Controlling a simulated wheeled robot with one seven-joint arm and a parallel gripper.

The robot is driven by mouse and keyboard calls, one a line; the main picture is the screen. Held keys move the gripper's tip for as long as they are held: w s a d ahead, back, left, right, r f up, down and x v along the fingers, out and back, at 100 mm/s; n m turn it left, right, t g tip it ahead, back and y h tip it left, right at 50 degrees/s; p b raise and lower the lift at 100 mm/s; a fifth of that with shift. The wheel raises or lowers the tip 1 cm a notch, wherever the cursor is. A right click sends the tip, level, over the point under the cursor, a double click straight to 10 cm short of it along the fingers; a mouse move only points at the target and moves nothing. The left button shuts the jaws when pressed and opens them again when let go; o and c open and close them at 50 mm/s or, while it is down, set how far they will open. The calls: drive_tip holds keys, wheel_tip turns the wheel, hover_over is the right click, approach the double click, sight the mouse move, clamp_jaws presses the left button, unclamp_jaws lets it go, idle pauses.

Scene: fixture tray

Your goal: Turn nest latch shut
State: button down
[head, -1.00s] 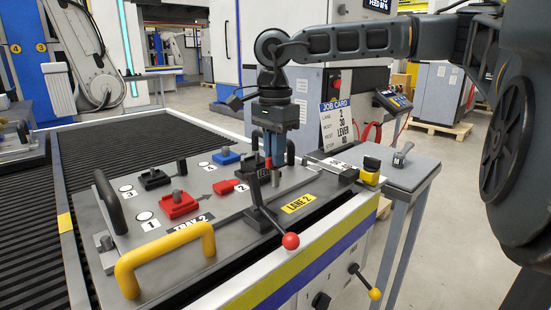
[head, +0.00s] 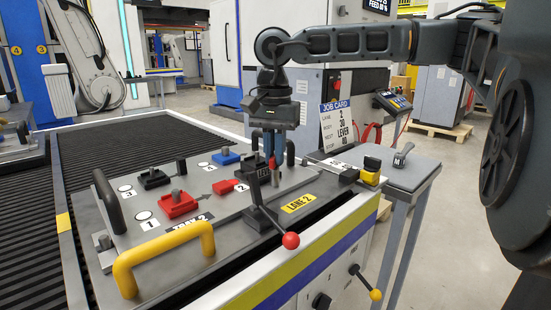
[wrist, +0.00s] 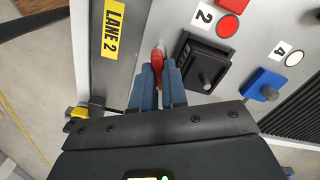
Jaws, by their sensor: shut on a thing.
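My gripper (wrist: 160,85) points down over the right part of the tray. Its two blue fingers are shut on a red latch handle (wrist: 158,54), beside the black nest (wrist: 193,60), which has a grey knob on it. In the head view my gripper (head: 270,150) stands upright at the same black nest (head: 262,174), and a little red of the handle (head: 273,163) shows at its fingertips. The lower part of the latch and its pivot are hidden by the fingers. I cannot tell whether the latch is fully shut.
The tray (head: 215,228) carries a yellow handle (head: 165,252), red blocks (head: 178,204), a blue block (head: 225,157) and a black block (head: 153,178). A lever with a red ball (head: 290,240) stands in front of the nest. A job card (head: 336,126) stands behind, right.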

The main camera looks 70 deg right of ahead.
drive_tip(key=n, duration=0.5)
drive_tip(key=shift+n+b, duration=0.35)
drive_tip(key=shift+n, duration=0.05)
drive_tip(key=n, duration=0.5)
drive_tip(key=shift+n+b, duration=0.4)
drive_tip(key=c, duration=1.2)
unclamp_jaws()
drive_tip(key=shift+n, duration=0.3)
